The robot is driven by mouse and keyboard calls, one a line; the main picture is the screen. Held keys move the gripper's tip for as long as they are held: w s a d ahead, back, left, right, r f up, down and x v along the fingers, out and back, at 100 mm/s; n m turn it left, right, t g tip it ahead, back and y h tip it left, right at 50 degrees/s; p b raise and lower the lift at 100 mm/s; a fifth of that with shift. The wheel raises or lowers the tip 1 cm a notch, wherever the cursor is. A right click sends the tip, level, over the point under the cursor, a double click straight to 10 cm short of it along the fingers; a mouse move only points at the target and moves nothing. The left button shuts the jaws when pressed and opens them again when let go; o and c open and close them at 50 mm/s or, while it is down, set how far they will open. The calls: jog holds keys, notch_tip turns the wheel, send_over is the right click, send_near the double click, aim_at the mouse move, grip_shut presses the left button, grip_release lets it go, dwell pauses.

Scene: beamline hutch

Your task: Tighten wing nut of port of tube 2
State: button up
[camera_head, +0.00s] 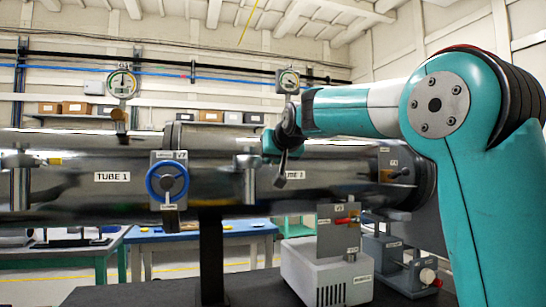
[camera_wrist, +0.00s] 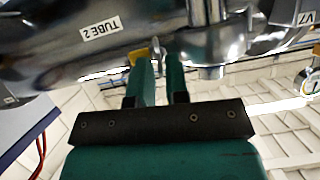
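Tube 2 is the metal pipe whose label (camera_wrist: 101,28) reads TUBE 2 in the wrist view; in the head view my gripper partly covers that label (camera_head: 295,174). Its port (camera_head: 250,170) is an upright metal fitting just left of my gripper, also seen in the wrist view (camera_wrist: 206,45). The wing nut (camera_wrist: 155,48) appears as a small silver piece beside a yellow part, at the fingertips. My gripper (camera_head: 281,165) points at it. In the wrist view its two teal fingers (camera_wrist: 158,62) are apart, one on each side of the nut. Contact cannot be told. The nut is hidden in the head view.
Valve V7 with a blue handwheel (camera_head: 167,182) stands left of the port, and tube 1 (camera_head: 75,185) lies farther left. Gauges (camera_head: 122,85) (camera_head: 288,80) rise above the pipes. A grey pump box (camera_head: 325,272) stands below right. A blue table (camera_head: 200,236) is behind.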

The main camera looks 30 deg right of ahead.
grip_shut()
jog(key=f+m+t+y, duration=0.1)
jog(key=m+t, duration=0.1)
jog(key=m, duration=0.4)
jog(key=m+t+y, duration=0.1)
jog(key=m+t, duration=0.1)
jog(key=m, duration=0.5)
jog(key=d+f+m+t+y, duration=0.1)
jog(key=m+t+y, duration=0.1)
jog(key=m, duration=0.4)
jog(key=shift+s+f+m+t, duration=0.15)
jog(key=shift+f+m+t, duration=0.2)
jog(key=shift+t, duration=0.25)
jog(key=shift+m, duration=0.25)
dwell(0.4)
grip_release()
